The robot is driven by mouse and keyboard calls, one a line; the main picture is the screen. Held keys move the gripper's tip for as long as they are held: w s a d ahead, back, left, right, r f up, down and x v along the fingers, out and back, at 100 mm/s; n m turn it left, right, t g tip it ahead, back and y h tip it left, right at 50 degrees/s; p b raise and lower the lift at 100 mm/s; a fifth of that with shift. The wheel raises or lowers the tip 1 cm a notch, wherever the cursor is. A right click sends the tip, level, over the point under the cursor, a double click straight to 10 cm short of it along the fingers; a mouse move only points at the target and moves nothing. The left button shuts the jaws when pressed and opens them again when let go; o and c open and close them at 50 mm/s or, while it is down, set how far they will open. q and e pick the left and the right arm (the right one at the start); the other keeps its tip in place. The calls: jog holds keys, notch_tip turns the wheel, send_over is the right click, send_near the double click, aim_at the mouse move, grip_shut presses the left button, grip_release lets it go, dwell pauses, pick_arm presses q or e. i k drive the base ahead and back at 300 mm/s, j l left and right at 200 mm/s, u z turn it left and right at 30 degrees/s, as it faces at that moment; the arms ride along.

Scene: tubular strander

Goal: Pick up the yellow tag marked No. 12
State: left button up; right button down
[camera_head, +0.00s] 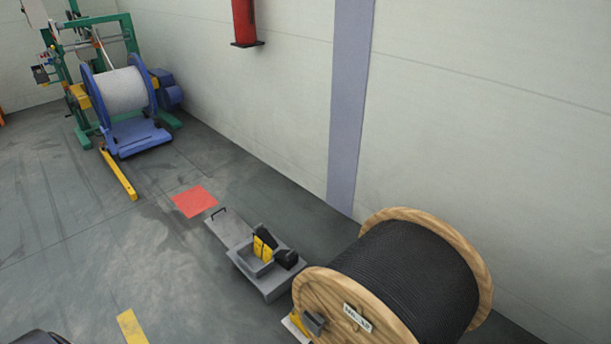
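I cannot make out a yellow tag with a readable No. 12. A small yellow piece (299,322) shows beside a grey block at the left face of the large wooden cable reel, low in the picture. I cannot tell whether it is a tag. A white label (357,318) with dark marks, too small to read surely, is on that wooden face. A yellow and black item (263,245) stands in a grey open box on the floor; its kind is unclear. Neither of my grippers is in view.
The wooden reel (481,262) with black cable stands by the wall at right. A grey box (246,262) and a flat plate (229,229) lie left of it. A red floor square (194,201) lies beyond. A green and blue reel stand (136,135) is far left. Floor at left is mostly clear.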

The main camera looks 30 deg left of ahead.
aim_at(267, 252)
jog(key=u, duration=1.2)
